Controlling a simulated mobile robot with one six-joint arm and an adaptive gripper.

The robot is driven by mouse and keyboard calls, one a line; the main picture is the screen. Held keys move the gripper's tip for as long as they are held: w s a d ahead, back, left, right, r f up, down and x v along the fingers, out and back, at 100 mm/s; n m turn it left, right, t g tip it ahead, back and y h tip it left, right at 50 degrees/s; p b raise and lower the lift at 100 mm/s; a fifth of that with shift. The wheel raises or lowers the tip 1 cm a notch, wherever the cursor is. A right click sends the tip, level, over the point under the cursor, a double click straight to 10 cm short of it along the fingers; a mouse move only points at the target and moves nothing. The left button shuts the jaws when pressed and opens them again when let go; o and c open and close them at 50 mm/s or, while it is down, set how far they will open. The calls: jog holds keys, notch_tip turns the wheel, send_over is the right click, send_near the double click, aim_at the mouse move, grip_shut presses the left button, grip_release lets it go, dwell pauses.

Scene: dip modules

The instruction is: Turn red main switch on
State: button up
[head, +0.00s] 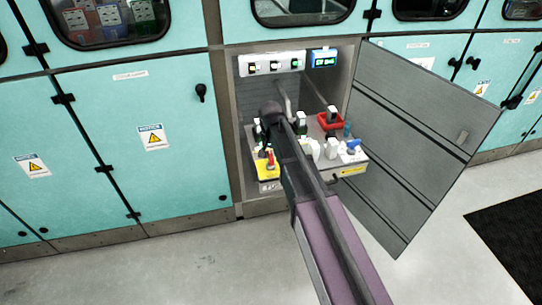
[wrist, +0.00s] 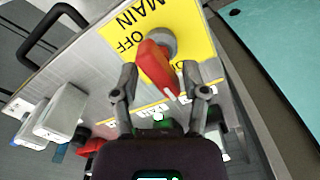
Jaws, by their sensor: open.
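The red main switch (head: 270,160) is a red lever on a yellow plate (head: 261,173) at the front left of the panel inside the open cabinet. In the wrist view the red lever (wrist: 158,66) is large, on a round grey hub against the yellow plate (wrist: 200,36) marked "MAIN" and "OFF". My gripper (wrist: 161,75) is open, with one finger on each side of the lever's free end. I cannot tell whether either finger touches it. In the head view my arm hides part of the panel, and the fingers cannot be made out clearly.
White modules (wrist: 60,112) stand to the left in the wrist view, near a black handle (wrist: 50,32). The grey cabinet door (head: 415,140) stands open to the right.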

aim_at(271, 155)
jog(key=m, duration=0.3)
jog(key=shift+r+p, duration=0.45)
jog(key=shift+p, duration=0.05)
notch_tip(271, 155, up, 13)
jog(key=p, duration=1.3)
jog(key=s+d+r+n+p, duration=0.1)
jog(key=s+d+n, duration=0.4)
jog(key=s+d, duration=1.3)
jog(key=shift+d+r, duration=0.15)
jog(key=shift+d, duration=0.55)
jog(key=shift+s+d, duration=0.1)
jog(key=shift+s, duration=0.05)
dwell(0.6)
